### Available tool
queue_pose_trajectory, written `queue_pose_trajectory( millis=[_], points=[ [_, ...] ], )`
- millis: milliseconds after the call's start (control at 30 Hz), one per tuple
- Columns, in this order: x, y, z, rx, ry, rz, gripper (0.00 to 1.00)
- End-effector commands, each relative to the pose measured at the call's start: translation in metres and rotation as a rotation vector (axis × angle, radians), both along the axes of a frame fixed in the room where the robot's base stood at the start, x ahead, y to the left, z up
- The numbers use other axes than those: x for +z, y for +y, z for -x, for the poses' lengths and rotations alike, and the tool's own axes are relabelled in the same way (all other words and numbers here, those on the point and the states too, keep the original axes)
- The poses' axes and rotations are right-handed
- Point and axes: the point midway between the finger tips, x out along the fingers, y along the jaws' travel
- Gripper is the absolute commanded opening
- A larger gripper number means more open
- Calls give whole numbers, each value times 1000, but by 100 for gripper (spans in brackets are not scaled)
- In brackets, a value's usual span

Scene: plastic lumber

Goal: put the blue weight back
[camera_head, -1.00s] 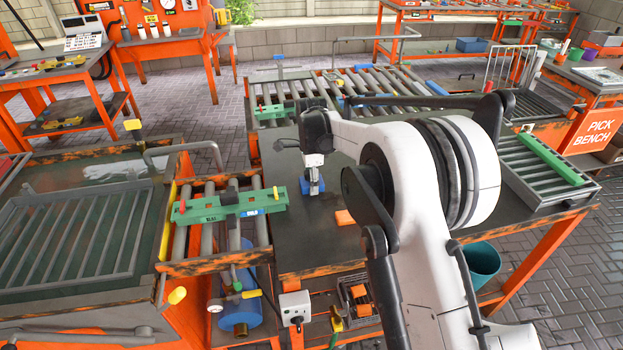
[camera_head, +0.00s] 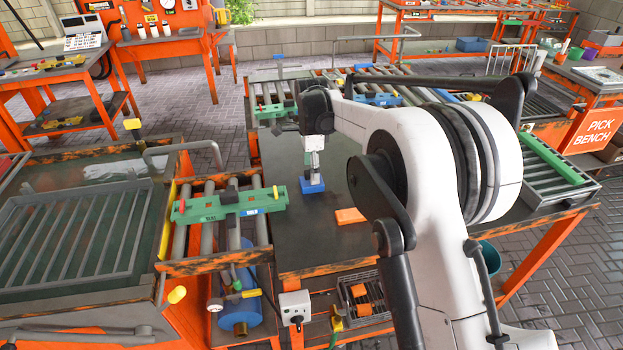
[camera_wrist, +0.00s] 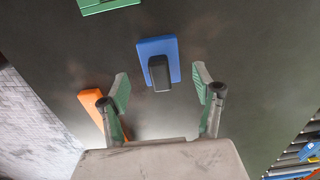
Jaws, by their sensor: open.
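The blue weight (camera_head: 312,186) is a blue block with a dark grip on top. It stands on the dark tabletop (camera_head: 300,240). It also shows in the wrist view (camera_wrist: 170,46), ahead of my fingers and roughly centred between them. My gripper (camera_head: 312,172) is just above or beside the weight in the head view, overlapping its far part. In the wrist view my gripper (camera_wrist: 163,88) has its two green-padded fingers spread wide, one on each side of the dark grip's line. Nothing is held. I cannot tell the exact height gap.
An orange block (camera_head: 351,216) lies on the tabletop nearby, and it shows beside the left finger in the wrist view (camera_wrist: 92,100). A green bar with labels (camera_head: 228,206) lies across rollers at left. Another roller conveyor (camera_head: 385,82) runs behind the tabletop.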

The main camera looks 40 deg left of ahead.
Motion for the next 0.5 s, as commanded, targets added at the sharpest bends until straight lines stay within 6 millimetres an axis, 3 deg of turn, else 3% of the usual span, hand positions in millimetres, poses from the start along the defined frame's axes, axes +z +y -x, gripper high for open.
queue_pose_trajectory(
  millis=[200, 500],
  points=[
    [43, 0, 0, 0, 0, 0, 63],
    [70, 0, 0, 0, 0, 0, 63]
  ],
)
